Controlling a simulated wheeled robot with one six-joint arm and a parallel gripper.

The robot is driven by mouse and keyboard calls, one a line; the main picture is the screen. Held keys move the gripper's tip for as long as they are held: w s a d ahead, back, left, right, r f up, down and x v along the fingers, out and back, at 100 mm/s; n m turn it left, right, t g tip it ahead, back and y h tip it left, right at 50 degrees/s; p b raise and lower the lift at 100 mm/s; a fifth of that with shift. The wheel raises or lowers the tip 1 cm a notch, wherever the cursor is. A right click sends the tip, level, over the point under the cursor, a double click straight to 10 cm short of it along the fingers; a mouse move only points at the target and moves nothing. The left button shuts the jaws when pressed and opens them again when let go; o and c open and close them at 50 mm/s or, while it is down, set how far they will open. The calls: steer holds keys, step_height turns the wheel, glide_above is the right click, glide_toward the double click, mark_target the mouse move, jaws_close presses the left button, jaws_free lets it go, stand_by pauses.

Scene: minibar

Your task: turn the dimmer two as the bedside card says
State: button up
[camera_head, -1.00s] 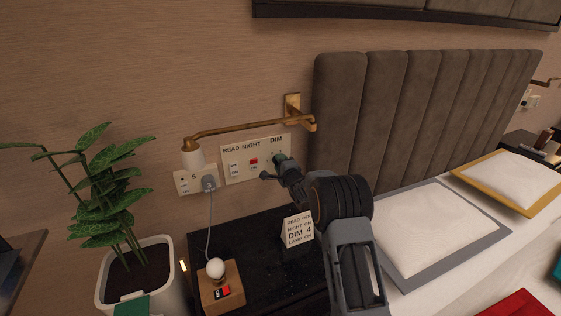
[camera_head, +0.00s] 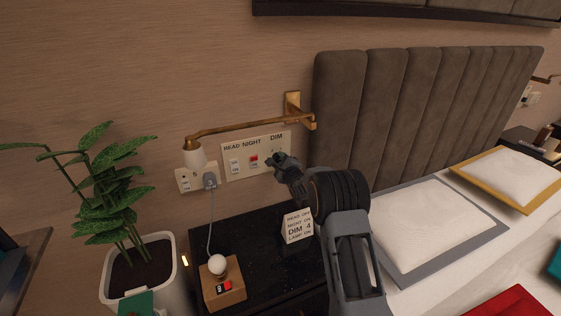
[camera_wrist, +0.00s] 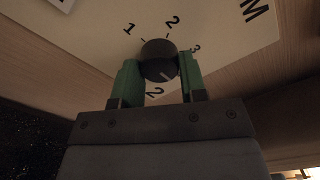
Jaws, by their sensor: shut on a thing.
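The wall panel (camera_head: 237,163) carries the labels READ, NIGHT and DIM. The dimmer is a dark round knob (camera_wrist: 158,52) in the wrist view, with numerals 1, 2 and 3 around its upper side and another mark partly hidden below it. A pale pointer line on the knob runs toward its lower right. My gripper (camera_wrist: 160,66) is shut on the knob, with a green finger on each side. In the head view my gripper (camera_head: 277,160) covers the knob under DIM. The bedside card (camera_head: 298,228) reads READ OFF, NIGHT ON, DIM 4, LAMP ON.
A brass wall lamp (camera_head: 245,126) reaches over the panel. A socket with a plug (camera_head: 210,181) is to its left. A wooden box with a white ball and a red switch (camera_head: 223,284) stands on the black nightstand (camera_head: 262,262). A potted plant (camera_head: 108,205) is at left.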

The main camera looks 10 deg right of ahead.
steer(key=o, duration=0.9)
steer(key=s+d, duration=0.2)
steer(key=s, duration=1.1)
steer(key=shift+s+d, duration=0.3)
steer(key=shift+d, duration=0.05)
